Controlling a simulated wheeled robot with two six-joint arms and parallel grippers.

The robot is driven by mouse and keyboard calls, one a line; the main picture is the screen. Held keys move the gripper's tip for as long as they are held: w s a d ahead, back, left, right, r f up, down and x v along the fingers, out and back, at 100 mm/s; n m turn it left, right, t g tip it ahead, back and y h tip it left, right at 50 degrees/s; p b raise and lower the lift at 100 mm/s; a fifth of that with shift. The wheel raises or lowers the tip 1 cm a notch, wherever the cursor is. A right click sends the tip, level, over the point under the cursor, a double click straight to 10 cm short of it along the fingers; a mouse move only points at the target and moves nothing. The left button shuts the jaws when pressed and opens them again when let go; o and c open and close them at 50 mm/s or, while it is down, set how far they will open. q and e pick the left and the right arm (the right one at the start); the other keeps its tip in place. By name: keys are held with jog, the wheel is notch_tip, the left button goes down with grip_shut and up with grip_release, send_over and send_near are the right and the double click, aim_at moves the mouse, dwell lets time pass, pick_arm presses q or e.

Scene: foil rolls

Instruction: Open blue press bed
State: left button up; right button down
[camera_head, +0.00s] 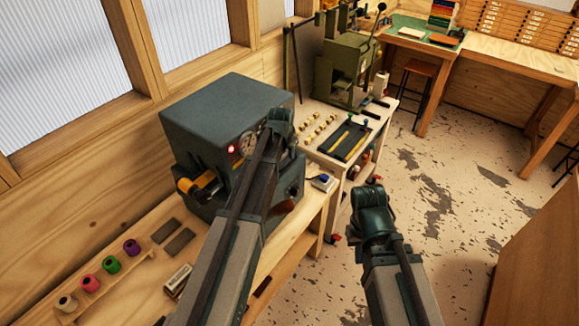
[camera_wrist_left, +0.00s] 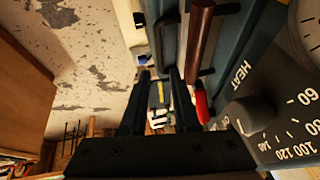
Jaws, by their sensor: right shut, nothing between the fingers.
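The blue-grey press (camera_head: 222,108) stands on the wooden bench against the wall. Its front has a red light, a round gauge and a dial marked HEAT. In the left wrist view my left gripper (camera_wrist_left: 158,72) is open, close to the press front (camera_wrist_left: 235,60). A dark bar lies just beyond the fingertips, beside a brown handle (camera_wrist_left: 200,38) and a red-tipped lever (camera_wrist_left: 202,106). My right gripper (camera_head: 374,218) is shut and empty, away from the press.
Coloured foil rolls (camera_head: 110,263) stand in a rack at the bench's left. Dark plates (camera_head: 178,243) lie beside it. A side table (camera_head: 383,128) with a black tray (camera_head: 348,142) and a green machine (camera_head: 345,72) stands behind.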

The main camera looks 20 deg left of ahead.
aim_at(290, 162)
pick_arm(q)
jog(key=b+x, duration=0.6)
jog(key=x, duration=0.2)
grip_shut()
dwell(1.3)
